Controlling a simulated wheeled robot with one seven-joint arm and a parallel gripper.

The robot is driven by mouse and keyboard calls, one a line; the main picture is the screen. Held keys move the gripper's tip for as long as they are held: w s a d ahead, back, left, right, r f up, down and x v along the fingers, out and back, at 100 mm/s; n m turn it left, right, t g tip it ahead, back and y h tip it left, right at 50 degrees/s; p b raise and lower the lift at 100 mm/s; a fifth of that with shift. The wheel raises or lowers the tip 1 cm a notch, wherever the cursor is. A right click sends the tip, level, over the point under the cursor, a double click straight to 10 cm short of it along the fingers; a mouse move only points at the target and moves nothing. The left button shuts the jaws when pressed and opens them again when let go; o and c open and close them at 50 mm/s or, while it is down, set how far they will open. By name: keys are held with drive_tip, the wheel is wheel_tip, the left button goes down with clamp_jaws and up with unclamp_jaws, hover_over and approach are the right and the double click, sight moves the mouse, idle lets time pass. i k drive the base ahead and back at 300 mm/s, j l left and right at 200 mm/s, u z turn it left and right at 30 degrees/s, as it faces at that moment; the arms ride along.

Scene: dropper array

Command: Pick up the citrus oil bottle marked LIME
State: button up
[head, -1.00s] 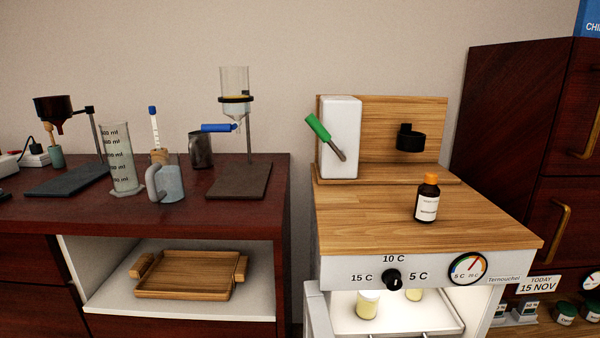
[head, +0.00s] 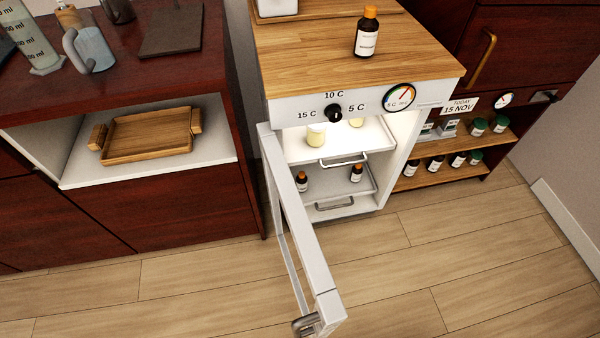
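No label that I can read as LIME shows in the head view. A brown bottle with an orange cap (head: 366,34) stands upright on the wooden top of the small fridge; its white label is too small to read. Inside the open fridge, on the lower shelf, stand two small dark bottles with orange caps, one at the left (head: 302,181) and one at the right (head: 356,173). Several more dark bottles (head: 436,164) stand on the low wooden shelf at the right, with labels too small to read. My gripper is not in view.
The fridge door (head: 300,225) stands open toward me, jutting over the floor. The upper fridge shelf holds pale yellow containers (head: 316,136). A wooden tray (head: 148,137) lies in the left cabinet's open bay. The floor (head: 420,260) right of the door is clear.

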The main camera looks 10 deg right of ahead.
sight(301, 179)
drive_tip(key=i+l+z, duration=0.1)
drive_tip(key=z, duration=0.3)
drive_tip(key=i+l+z, duration=0.15)
drive_tip(key=z, duration=0.25)
drive_tip(key=i+l+z, duration=0.1)
drive_tip(key=z, duration=0.25)
drive_tip(key=i+l, duration=0.15)
drive_tip(key=i, duration=0.75)
drive_tip(key=i+u, duration=0.2)
drive_tip(key=u, duration=0.2)
drive_tip(key=i+u, duration=0.2)
drive_tip(key=u, duration=0.25)
drive_tip(key=i+l+u, duration=0.15)
drive_tip(key=u, duration=0.6)
drive_tip(key=i+l+u, duration=0.1)
drive_tip(key=u, duration=0.25)
drive_tip(key=i+l+u, duration=0.1)
drive_tip(key=u, duration=0.25)
